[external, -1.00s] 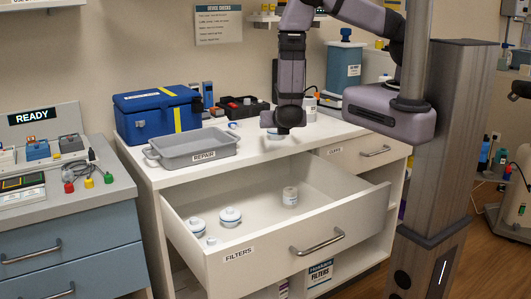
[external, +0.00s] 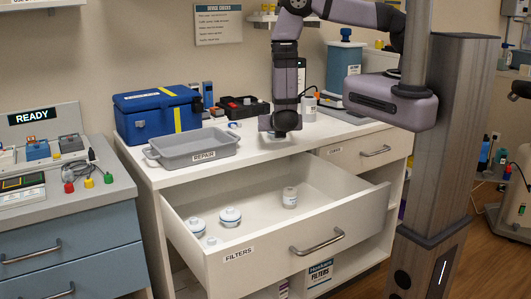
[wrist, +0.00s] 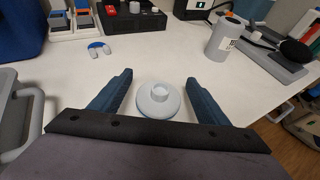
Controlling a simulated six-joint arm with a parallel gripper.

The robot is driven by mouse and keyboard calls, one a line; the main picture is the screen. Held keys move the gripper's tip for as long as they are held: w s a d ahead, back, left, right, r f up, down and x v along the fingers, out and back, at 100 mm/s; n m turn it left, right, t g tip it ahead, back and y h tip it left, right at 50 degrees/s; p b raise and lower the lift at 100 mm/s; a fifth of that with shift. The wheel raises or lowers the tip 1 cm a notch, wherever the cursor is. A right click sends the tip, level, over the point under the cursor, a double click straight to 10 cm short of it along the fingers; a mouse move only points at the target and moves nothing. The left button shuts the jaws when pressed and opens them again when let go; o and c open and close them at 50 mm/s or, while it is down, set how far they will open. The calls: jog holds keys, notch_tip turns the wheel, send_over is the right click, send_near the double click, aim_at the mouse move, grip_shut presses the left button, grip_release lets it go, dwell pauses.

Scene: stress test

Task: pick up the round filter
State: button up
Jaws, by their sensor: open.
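A round white filter (wrist: 158,105) with a raised middle knob lies flat on the white countertop. In the wrist view it sits between the two blue fingers of my gripper (wrist: 158,84), with a gap on each side. In the external view my gripper (external: 279,134) points down over the countertop and mostly hides this filter. My gripper is open and holds nothing.
The FILTERS drawer (external: 330,226) stands pulled out below. A grey REPAIR tray (external: 193,150) and a blue case (external: 157,112) are left of my gripper. A grey bottle (wrist: 225,35) stands to the right in the wrist view. The counter around the filter is clear.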

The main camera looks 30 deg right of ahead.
jog(key=shift+p+x, duration=0.35)
jog(key=shift+x, duration=0.85)
jog(key=c, duration=1.1)
jog(key=shift+r, duration=0.15)
notch_tip(320, 180, up, 10)
jog(key=b, duration=0.3)
